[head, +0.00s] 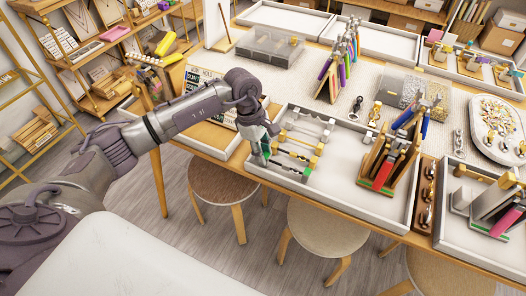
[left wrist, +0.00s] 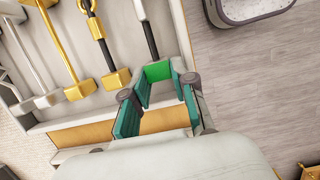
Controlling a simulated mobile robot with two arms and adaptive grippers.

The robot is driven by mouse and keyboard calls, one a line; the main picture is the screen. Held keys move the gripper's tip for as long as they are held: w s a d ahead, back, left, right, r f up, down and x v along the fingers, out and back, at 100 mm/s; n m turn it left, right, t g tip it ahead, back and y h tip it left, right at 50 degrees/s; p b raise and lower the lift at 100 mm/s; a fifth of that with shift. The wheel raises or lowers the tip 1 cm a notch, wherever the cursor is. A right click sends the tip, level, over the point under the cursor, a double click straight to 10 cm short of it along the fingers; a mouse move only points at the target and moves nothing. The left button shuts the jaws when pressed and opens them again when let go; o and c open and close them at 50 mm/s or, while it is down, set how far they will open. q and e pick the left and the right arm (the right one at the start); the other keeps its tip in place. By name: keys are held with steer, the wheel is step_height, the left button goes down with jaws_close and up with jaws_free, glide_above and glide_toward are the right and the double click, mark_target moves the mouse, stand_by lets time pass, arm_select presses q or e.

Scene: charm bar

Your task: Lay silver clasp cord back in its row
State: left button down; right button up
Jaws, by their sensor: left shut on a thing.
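In the left wrist view, a dark cord (left wrist: 150,38) with a pale silver end at the top runs down to a bright green block (left wrist: 158,71) between my teal fingers. I take this for the silver clasp cord; the fingers hide part of its near end. My left gripper (head: 258,155) is at the left end of the front row in the white tray (head: 338,191). It also shows in the left wrist view (left wrist: 158,105), shut on this end. Beside the cord lie a black cord with a gold end (left wrist: 106,52), a gold one (left wrist: 66,48) and silver ones (left wrist: 35,62).
A rack of upright colourful pieces (head: 385,165) stands in the same tray, to the right. A clear divided box (head: 270,46) is behind. Stools (head: 325,228) stand below the table's front edge. The tray floor between cords and rack is partly bare.

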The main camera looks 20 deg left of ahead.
arm_select(q)
steer(key=shift+f+b, duration=0.4)
steer(key=shift+b, duration=0.35)
stand_by(0.8)
steer(key=c, duration=0.9)
jaws_free()
steer(key=shift+o, duration=0.2)
steer(key=p+v, duration=0.3)
steer(key=v, duration=0.3)
stand_by(0.5)
